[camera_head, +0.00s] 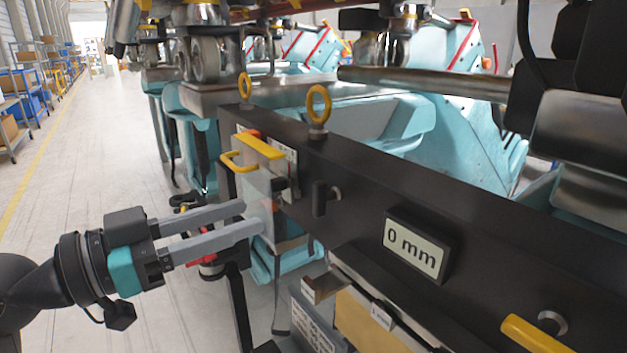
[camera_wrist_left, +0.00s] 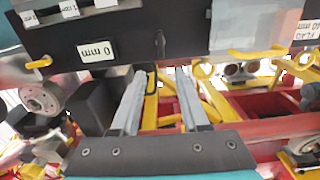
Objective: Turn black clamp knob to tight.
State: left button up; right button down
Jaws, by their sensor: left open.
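A small black upright knob (camera_head: 320,199), which looks like the clamp knob, sits on the face of the long black beam (camera_head: 365,190), left of the "0 mm" display (camera_head: 415,247). Whether it is tight or loose cannot be told. My left gripper (camera_head: 250,217) is open and empty, its two grey fingers pointing right toward the beam. The fingertips are left of the knob and slightly lower, apart from it. In the left wrist view the open fingers (camera_wrist_left: 161,72) point up at the beam, with the display (camera_wrist_left: 97,50) to their left. My right gripper is not in view.
Yellow handles (camera_head: 262,146) and a yellow ring (camera_head: 319,104) stick out from the beam. Another yellow handle (camera_head: 535,335) is at the lower right. Teal coaster cars (camera_head: 450,110) stand behind. A grey box (camera_head: 315,325) is below the beam. The floor at left is open.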

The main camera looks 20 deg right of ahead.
aim_at(315, 193)
pick_arm(q)
jog(key=p+x, duration=0.3)
jog(key=x, duration=0.8)
jog(key=shift+w+d+p, duration=0.2)
jog(key=shift+d+p, duration=0.1)
jog(key=shift+w+d, duration=0.2)
jog(key=shift+d, duration=0.3)
jog(key=shift+c, duration=0.3)
grip_shut()
jog(key=shift+f, duration=0.1)
